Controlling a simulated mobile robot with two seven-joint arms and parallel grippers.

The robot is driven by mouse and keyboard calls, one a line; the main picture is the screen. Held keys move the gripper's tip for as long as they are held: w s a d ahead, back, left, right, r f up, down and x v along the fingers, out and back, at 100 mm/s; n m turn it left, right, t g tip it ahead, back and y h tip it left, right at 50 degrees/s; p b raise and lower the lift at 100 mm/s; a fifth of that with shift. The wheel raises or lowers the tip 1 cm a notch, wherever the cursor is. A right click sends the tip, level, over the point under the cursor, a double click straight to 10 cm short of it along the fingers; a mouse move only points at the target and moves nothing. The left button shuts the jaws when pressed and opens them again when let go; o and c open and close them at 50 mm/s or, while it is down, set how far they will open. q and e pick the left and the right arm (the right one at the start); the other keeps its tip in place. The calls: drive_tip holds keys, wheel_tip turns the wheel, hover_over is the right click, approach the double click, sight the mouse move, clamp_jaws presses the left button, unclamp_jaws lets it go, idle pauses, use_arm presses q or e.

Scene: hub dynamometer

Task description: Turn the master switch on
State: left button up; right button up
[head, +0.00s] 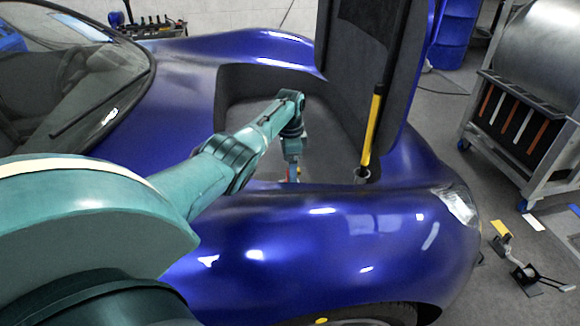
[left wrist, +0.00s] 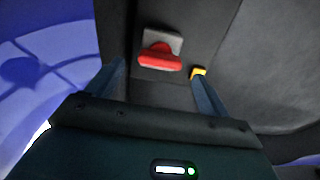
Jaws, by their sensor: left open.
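The master switch (left wrist: 160,62) shows in the left wrist view as a red handle on a light grey plate, mounted on a dark panel. My left gripper (left wrist: 160,88) is open, with one blue finger on each side of the picture below the switch. The switch lies ahead, between the lines of the fingers, and nothing is between the fingertips. In the head view my left arm reaches into the open front compartment (head: 235,97) of the blue car, with the left gripper (head: 292,177) low inside it, partly hidden by the fender. My right gripper is not in view.
A small yellow piece (left wrist: 198,72) sits right of the switch, close to the right finger. The raised lid (head: 350,60) and a yellow-and-black strut (head: 371,125) stand right of my arm. The blue fender (head: 330,230) borders the compartment in front.

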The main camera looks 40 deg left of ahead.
use_arm(q)
wheel_tip(320, 180, up, 10)
drive_tip(key=p, duration=0.3)
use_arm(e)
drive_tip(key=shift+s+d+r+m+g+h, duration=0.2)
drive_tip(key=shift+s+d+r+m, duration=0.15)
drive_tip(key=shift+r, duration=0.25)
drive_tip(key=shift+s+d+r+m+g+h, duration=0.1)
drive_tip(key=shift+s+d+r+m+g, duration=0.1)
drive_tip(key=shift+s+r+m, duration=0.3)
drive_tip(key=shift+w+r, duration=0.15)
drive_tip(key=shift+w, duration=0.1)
